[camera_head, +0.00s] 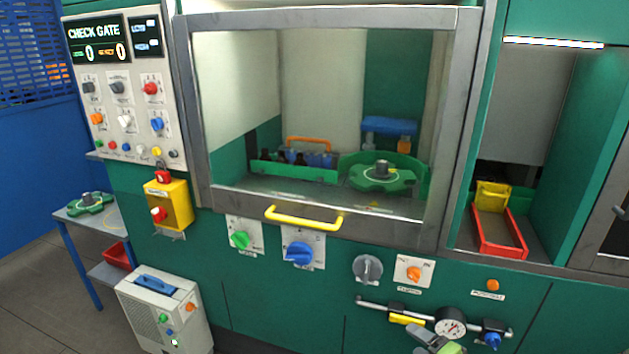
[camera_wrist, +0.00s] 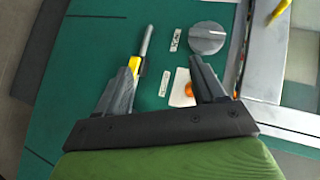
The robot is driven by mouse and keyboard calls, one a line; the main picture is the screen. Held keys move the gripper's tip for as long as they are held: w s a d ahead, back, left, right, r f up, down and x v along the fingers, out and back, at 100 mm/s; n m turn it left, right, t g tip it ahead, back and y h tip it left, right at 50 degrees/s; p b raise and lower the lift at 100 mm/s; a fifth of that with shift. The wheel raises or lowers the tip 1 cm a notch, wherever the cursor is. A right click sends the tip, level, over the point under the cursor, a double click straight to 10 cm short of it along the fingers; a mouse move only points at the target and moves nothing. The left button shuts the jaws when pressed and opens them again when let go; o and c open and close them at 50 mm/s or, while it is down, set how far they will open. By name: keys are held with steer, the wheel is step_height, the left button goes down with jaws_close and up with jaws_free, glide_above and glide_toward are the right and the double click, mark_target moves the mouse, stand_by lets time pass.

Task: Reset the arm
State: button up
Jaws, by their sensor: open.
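My gripper (camera_head: 436,341) shows only in part at the bottom edge of the head view, in front of the green cabinet's lower right panel. In the wrist view my gripper (camera_wrist: 164,64) has its two dark fingers wide apart, with nothing between them. The grey knob (camera_wrist: 207,38), an orange knob on a white plate (camera_wrist: 181,88) and the end of a metal rail (camera_wrist: 147,41) lie beyond the fingers. I cannot tell whether a finger touches the rail. Most of my arm is out of view.
A framed window with a yellow handle (camera_head: 304,219) covers a chamber holding a green rotor (camera_head: 381,179) and bottles. The pressure gauge (camera_head: 450,327) and a blue valve (camera_head: 492,338) sit close to my gripper. A red tray (camera_head: 499,250) stands in the right bay.

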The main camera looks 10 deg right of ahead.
steer(key=s+a+r+n+g+p, duration=0.1)
steer(key=s+a+r+n+g, duration=0.25)
steer(key=a+r+n, duration=0.35)
steer(key=s+a+r+n+g, duration=0.2)
steer(key=a+r+n+g, duration=0.3)
steer(key=a, duration=0.4)
steer(key=s+a+r+h+p, duration=0.1)
steer(key=s+a+r+h, duration=0.2)
steer(key=s+r, duration=1)
steer(key=s+a, duration=0.1)
steer(key=s, duration=0.2)
steer(key=shift+n+t+h+p, duration=0.3)
steer(key=shift+n+t+h, duration=0.05)
steer(key=shift+n+h, duration=0.05)
